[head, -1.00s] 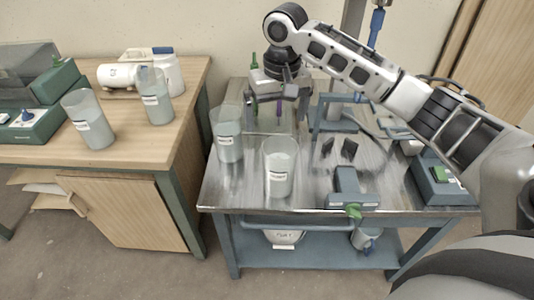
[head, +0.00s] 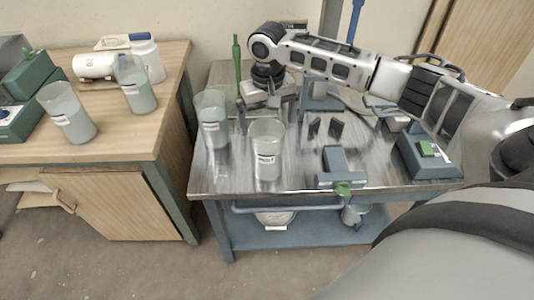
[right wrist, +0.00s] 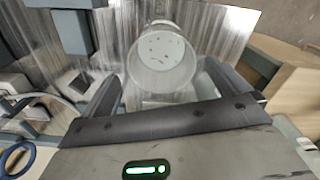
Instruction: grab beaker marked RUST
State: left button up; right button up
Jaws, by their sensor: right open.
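Two clear beakers with pale grey-green contents and white labels stand on the metal cart top: a front beaker (head: 267,152) and a left beaker (head: 213,122). Two similar beakers stand on the wooden cabinet, one at the left (head: 67,113) and one farther back (head: 136,86). The label writing is too small to read, so I cannot tell which says RUST. My right gripper (head: 258,112) is open, low behind the cart beakers, its fingers partly hidden. In the right wrist view a beaker (right wrist: 163,58) lies ahead, between the open fingers' lines; nothing is gripped. My left gripper is out of view.
A blue-grey clamp-like tool (head: 342,166) and a grey box with a green switch (head: 428,155) are on the cart's right half. Small dark blocks (head: 325,128) stand mid-cart. Containers sit on the lower shelf (head: 310,240). A white jug (head: 148,58) stands on the cabinet.

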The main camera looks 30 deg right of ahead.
aim_at(267, 129)
jog(key=shift+a+f, duration=0.1)
jog(key=shift+f, duration=1.9)
jog(key=c, duration=1.8)
jog(key=shift+r, duration=0.15)
jog(key=c, duration=0.3)
jog(key=shift+w+r, duration=0.1)
jog(key=shift+r, duration=0.05)
